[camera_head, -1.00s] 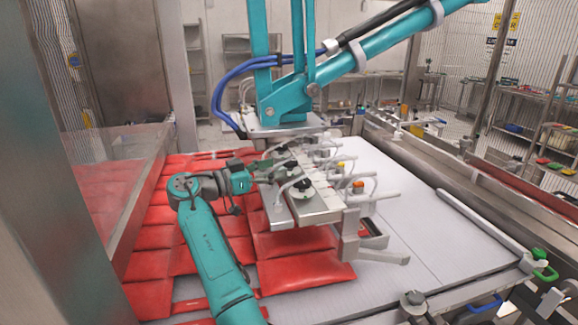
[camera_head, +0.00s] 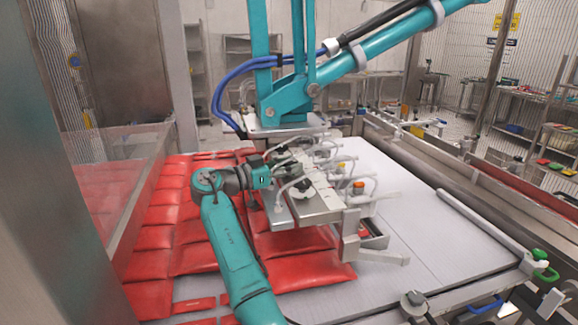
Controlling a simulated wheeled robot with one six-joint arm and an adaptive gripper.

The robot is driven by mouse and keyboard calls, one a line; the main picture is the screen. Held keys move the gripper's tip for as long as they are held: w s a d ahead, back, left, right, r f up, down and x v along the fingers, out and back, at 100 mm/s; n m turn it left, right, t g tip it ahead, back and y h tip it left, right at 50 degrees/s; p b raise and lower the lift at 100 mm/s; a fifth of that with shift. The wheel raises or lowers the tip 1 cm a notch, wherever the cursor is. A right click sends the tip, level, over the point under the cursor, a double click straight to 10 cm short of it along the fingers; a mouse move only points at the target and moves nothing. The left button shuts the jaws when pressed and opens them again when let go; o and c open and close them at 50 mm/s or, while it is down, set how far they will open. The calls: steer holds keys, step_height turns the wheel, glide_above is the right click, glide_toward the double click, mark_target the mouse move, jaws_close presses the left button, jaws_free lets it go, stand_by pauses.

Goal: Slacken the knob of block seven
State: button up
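The vacuum picker head (camera_head: 308,213) hangs from a teal arm above red pouches. It is a metal bar carrying several small blocks with black knobs, white hoses and fittings. A black knob (camera_head: 303,192) shows near the front end of the bar; another lies further back, close to my gripper. I cannot read block numbers, so I cannot tell which is block seven. My gripper (camera_head: 279,170) is at the left side of the bar, among the blocks. Its fingers are small and partly hidden by hoses and fittings, so I cannot tell whether they touch a knob.
Red pouches (camera_head: 180,262) lie in rows on the left and under the picker head. The white conveyor surface (camera_head: 410,225) on the right is mostly clear. A metal rail (camera_head: 490,227) edges it. The picker's teal arm (camera_head: 375,50) stands overhead, with blue hoses (camera_head: 226,92) beside it.

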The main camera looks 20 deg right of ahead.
steer(key=shift+t, duration=0.3)
steer(key=shift+n+t+y, duration=0.6)
steer(key=shift+n+t, duration=0.4)
steer(key=shift+t, duration=0.2)
steer(key=shift+n+t+y, duration=0.4)
steer(key=shift+n+t, duration=0.1)
steer(key=shift+t, duration=0.2)
steer(key=o, duration=1.2)
steer(key=shift+c, duration=0.2)
steer(key=shift+v, duration=3.75)
